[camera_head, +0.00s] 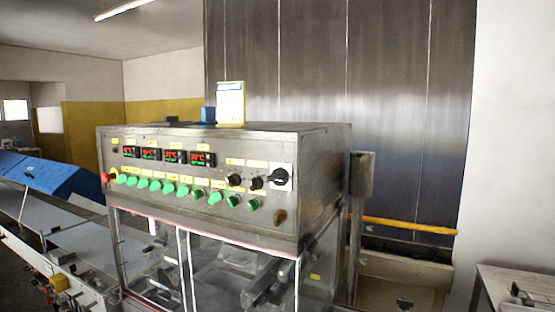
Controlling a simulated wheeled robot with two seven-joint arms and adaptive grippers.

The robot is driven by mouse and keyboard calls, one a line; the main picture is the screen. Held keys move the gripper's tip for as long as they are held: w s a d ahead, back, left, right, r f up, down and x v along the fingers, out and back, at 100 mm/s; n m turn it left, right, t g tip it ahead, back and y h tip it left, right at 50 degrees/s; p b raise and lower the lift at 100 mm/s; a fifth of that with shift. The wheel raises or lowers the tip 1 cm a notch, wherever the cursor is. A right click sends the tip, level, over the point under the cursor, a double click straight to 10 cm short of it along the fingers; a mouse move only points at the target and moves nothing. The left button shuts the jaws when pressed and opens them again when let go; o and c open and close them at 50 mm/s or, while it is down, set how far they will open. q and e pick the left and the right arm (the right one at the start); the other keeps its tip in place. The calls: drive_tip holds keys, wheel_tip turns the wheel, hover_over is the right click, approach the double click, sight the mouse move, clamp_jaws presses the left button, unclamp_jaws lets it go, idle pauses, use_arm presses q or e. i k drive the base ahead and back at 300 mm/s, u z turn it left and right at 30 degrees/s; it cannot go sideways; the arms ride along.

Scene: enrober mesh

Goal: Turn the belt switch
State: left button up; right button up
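The control panel (185,185) is the front face of a grey metal box on top of the enrober. It carries a row of green switches (168,187) and, at the right, black rotary knobs (234,181). A larger black rotary switch (280,177) sits on a white plate at the panel's right end. A red button (105,177) is at the left end. Yellow labels mark the controls, but their text is too small to read, so I cannot tell which one is the belt switch. Neither of my grippers shows in this view.
Red-lit displays (172,156) sit above the switches. A yellow-framed sheet (230,103) stands on the box. Clear panels enclose the machine below. A conveyor (80,243) with a blue cover (62,181) runs at the left. A yellow bar (410,224) and a table (520,285) are at the right.

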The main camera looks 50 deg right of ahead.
sight(182, 191)
drive_tip(key=z, duration=1.15)
drive_tip(key=k, duration=0.45)
drive_tip(key=z, duration=0.7)
drive_tip(key=i, duration=0.8)
drive_tip(key=u, duration=0.65)
